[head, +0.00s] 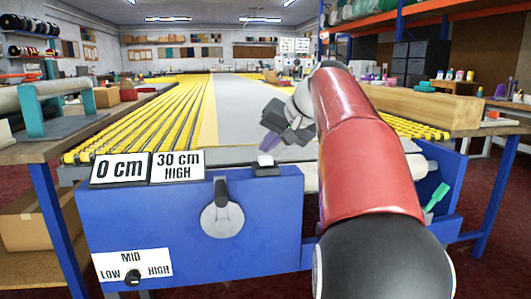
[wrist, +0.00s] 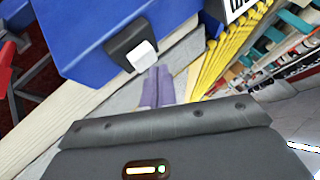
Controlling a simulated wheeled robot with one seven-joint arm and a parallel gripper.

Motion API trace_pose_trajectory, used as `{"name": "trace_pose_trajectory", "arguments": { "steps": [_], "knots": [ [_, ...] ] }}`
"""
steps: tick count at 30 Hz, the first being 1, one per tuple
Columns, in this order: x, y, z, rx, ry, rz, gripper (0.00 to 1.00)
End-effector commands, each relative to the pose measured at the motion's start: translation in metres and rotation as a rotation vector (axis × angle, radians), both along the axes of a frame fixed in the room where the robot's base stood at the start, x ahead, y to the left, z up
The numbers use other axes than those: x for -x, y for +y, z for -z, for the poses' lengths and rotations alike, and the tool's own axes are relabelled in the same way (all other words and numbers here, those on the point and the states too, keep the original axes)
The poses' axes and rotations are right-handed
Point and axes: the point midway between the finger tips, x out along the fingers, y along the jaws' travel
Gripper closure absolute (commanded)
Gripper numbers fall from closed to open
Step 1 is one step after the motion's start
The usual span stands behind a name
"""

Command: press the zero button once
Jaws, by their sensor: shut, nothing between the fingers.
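A white button (head: 265,160) sits on a small black base on top of the blue machine housing (head: 150,225), right of the signs. I take it to be the zero button; no label on it can be read. It also shows in the wrist view (wrist: 141,54), just beyond the fingertips. My gripper (head: 266,150) is shut and empty, its purple fingers pointing down close above the button. In the wrist view the purple fingers (wrist: 157,72) lie together just beside the button's near edge. I cannot tell whether they touch it.
Signs read "0 cm" (head: 120,168) and "30 cm HIGH" (head: 177,166). A grey lever (head: 222,212) is on the housing's front, and a LOW-MID-HIGH knob (head: 132,277) is at lower left. Behind is a grey rug (head: 245,105) on yellow rollers (head: 150,120). A green-handled tool (head: 436,197) is at right.

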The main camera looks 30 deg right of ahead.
Motion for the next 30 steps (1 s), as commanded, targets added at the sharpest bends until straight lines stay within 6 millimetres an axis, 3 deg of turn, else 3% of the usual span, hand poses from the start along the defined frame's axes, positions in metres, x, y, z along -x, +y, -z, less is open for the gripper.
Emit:
{"name": "trace_pose_trajectory", "arguments": {
  "steps": [14,30],
  "knots": [
    [0.0,0.0,-0.008,0.001,-0.002,0.0,1.0],
    [0.0,0.0,-0.056,0.0,-0.002,-0.001,1.0]
  ]
}}
